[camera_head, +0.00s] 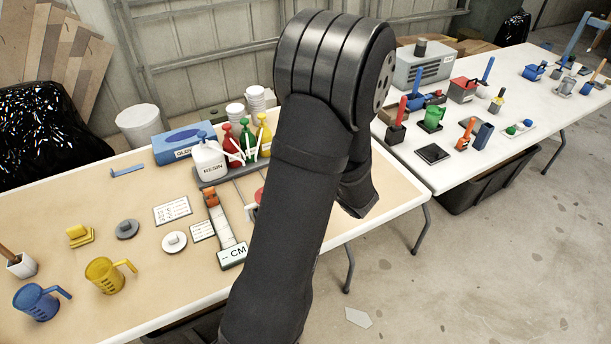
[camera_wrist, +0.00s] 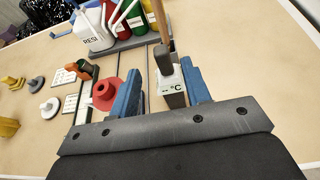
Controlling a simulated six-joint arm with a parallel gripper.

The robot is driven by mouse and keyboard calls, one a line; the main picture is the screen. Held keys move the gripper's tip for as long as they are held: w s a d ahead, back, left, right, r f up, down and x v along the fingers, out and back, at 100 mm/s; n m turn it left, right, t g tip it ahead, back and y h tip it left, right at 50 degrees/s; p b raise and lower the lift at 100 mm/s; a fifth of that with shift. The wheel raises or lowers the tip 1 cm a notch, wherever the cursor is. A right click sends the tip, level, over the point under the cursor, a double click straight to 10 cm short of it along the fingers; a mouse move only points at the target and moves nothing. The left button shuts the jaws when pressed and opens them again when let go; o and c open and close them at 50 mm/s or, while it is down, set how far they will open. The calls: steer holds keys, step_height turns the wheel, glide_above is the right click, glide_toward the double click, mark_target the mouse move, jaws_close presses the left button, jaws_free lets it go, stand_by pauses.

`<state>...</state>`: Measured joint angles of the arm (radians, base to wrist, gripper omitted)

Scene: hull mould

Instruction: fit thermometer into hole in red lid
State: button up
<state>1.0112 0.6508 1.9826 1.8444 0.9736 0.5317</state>
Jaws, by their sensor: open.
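The thermometer (camera_wrist: 172,92) shows in the wrist view as a small pale block marked °C with a grey upper part. It is between the blue fingers of my gripper (camera_wrist: 161,84), which are apart, with a gap visible on at least the left side. Whether it is fully within their reach I cannot tell. The red lid (camera_wrist: 105,92), with a round raised centre, lies just left of the left finger. In the head view my arm covers the gripper and thermometer; only an edge of the red lid (camera_head: 259,195) shows.
Pump bottles, including the white resin one (camera_head: 209,162), stand on a grey tray behind. A brown stick (camera_wrist: 160,25) rises behind the thermometer. The table's right edge is close by.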

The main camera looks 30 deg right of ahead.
steer(key=shift+d+x, duration=0.2)
steer(key=shift+x, duration=2.5)
steer(key=shift+s+f, duration=0.1)
steer(key=shift+f, duration=0.1)
jaws_close()
steer(key=shift+r, duration=0.15)
step_height(320, 180, up, 17)
steer(key=a+r+n+g+y, duration=0.1)
steer(key=a+n+y, duration=0.4)
steer(key=a, duration=0.7)
steer(key=shift+a+r+n+g+y, duration=0.3)
steer(key=shift+r+g+y, duration=0.1)
steer(key=shift+y, duration=0.3)
